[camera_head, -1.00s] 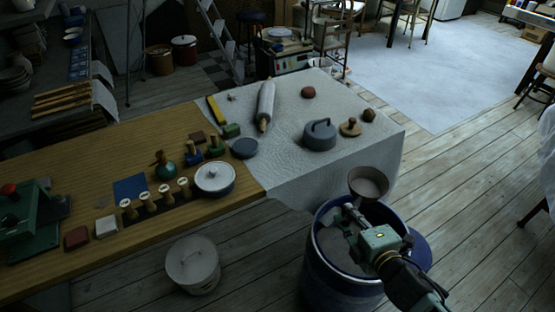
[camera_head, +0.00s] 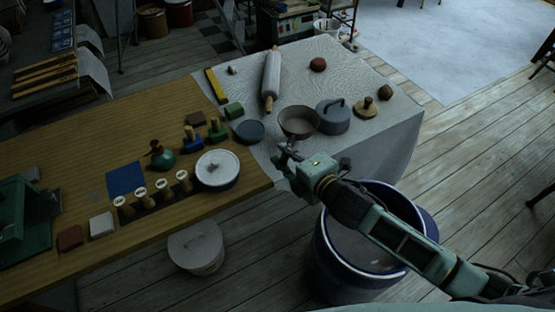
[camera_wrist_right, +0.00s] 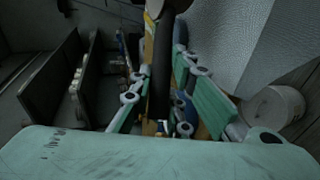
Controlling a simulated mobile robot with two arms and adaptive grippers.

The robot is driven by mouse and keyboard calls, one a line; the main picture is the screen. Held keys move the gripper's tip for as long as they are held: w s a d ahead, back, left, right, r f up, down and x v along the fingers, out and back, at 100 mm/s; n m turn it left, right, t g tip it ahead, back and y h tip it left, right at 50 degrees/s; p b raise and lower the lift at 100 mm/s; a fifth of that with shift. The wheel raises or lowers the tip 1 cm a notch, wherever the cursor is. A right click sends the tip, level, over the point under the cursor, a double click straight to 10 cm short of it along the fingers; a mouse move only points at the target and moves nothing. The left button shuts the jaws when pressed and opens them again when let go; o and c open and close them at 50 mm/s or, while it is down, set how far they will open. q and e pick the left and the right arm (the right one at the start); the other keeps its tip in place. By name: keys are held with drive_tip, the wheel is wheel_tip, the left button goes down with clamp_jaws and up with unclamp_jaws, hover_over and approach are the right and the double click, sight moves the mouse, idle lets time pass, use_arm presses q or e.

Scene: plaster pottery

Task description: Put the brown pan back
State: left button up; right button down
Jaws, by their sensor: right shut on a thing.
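The brown pan (camera_head: 299,124), a round shallow bowl shape, is over the white cloth (camera_head: 345,72), between a flat grey-blue disc (camera_head: 250,131) and a grey lidded weight with a handle (camera_head: 333,117). My right gripper (camera_head: 287,156) is shut on the pan's handle at the near side of the pan. In the right wrist view the dark handle (camera_wrist_right: 161,85) runs upright between the green fingers. I cannot tell whether the pan touches the cloth. The left gripper is not in view.
A rolling pin (camera_head: 271,80) lies behind the pan. A wooden stamp (camera_head: 366,107) stands to the right. A blue-rimmed barrel (camera_head: 330,268) stands below my right arm.

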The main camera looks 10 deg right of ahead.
drive_tip(key=f, duration=0.1)
drive_tip(key=w+a+f, duration=0.1)
drive_tip(key=f, duration=0.1)
drive_tip(key=a+f, duration=0.1)
drive_tip(key=f, duration=0.1)
drive_tip(key=shift+w+f, duration=0.25)
drive_tip(key=shift+w, duration=0.1)
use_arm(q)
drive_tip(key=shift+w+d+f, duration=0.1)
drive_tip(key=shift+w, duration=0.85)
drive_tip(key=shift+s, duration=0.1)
use_arm(e)
drive_tip(key=shift+f, duration=0.15)
drive_tip(key=c, duration=1.7)
unclamp_jaws()
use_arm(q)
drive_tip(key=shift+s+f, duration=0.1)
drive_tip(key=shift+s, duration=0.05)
use_arm(e)
drive_tip(key=shift+o, duration=0.2)
